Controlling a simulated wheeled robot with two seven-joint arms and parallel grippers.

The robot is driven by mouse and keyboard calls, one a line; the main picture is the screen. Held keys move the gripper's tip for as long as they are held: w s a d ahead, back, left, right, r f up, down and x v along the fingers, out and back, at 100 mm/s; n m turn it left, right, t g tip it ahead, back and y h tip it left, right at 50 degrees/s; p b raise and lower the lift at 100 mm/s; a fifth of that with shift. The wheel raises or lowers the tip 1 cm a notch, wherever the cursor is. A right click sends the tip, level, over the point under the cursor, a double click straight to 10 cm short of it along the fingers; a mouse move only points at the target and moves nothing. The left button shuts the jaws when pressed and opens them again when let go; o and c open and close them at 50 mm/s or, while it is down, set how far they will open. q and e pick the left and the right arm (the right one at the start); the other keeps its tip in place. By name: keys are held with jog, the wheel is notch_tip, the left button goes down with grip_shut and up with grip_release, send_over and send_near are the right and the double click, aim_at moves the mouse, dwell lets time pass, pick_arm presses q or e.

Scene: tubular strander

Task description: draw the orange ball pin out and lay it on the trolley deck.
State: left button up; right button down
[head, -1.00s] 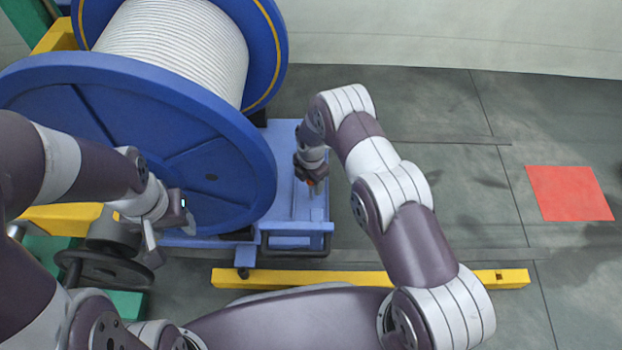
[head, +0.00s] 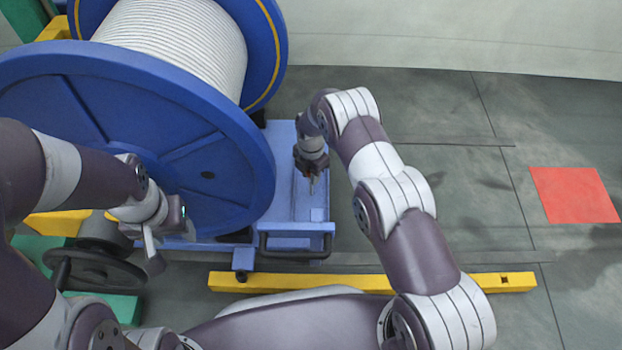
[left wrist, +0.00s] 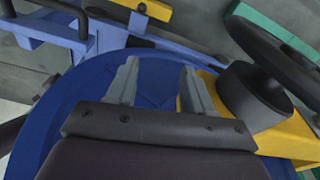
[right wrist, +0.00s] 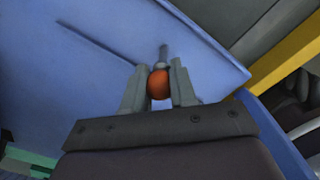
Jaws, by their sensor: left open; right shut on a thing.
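The orange ball pin (right wrist: 158,86) shows in the right wrist view as an orange ball with a grey shank pointing away from the gripper. My right gripper (right wrist: 158,68) is shut on the ball. In the head view the right gripper (head: 312,178) points down over the blue trolley deck (head: 284,150), and the ball is hidden there. I cannot tell whether the shank touches the deck. My left gripper (head: 166,240) is open and empty beside the near flange of the reel; its spread fingers show in the left wrist view (left wrist: 160,85).
A large blue reel (head: 120,130) wound with white cable fills the upper left. A dark handwheel (head: 95,268) lies at lower left. A yellow floor beam (head: 370,282) runs in front of the trolley. A red floor patch (head: 574,195) is at right, with clear floor around it.

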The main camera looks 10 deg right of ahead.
jog(key=shift+w+d+f, duration=0.1)
jog(key=shift+w+f, duration=0.1)
jog(key=shift+f, duration=0.05)
jog(key=c, duration=0.8)
grip_release()
jog(key=shift+f, duration=0.1)
notch_tip(320, 180, up, 13)
jog(key=p, duration=0.7)
jog(key=shift+f, duration=0.1)
